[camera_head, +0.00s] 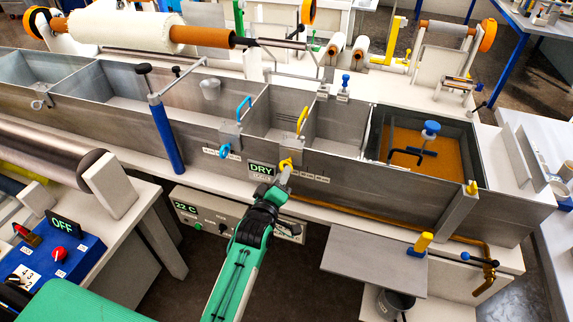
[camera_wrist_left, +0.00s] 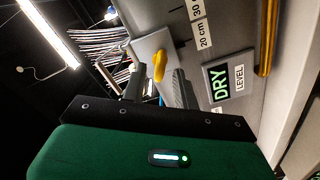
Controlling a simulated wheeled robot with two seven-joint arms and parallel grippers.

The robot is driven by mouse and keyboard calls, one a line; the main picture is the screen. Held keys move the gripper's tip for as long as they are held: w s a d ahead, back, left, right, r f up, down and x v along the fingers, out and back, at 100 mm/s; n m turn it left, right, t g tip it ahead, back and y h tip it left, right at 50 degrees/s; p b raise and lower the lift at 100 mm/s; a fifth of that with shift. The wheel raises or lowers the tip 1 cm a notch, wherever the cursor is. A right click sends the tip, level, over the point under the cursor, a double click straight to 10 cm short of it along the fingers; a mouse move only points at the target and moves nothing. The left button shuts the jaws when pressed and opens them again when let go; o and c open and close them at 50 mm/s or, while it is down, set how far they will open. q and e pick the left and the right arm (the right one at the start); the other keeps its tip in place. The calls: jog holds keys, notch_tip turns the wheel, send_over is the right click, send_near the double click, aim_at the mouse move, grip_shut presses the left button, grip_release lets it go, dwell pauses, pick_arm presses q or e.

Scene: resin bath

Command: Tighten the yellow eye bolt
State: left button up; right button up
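The yellow eye bolt (camera_head: 286,163) sits on the front wall of the grey bath, just right of the green DRY display. My left gripper (camera_head: 284,174) reaches up to it from below and partly covers it. In the left wrist view the eye bolt (camera_wrist_left: 159,66) shows between and beyond the two fingertips of my left gripper (camera_wrist_left: 157,86). The fingers are apart, one on each side of its line. I cannot tell whether either finger touches it. My right gripper is in neither view.
The DRY level display (camera_head: 262,169) is close beside the gripper. A blue eye bolt (camera_head: 225,151) is further left on the wall. A yellow handle (camera_head: 302,120) and a blue handle (camera_head: 244,107) stand above. A grey shelf (camera_head: 370,268) juts out at lower right.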

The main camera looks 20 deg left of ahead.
pick_arm(q)
jog(key=shift+w+p, duration=0.35)
jog(key=shift+w, duration=1.8)
grip_shut()
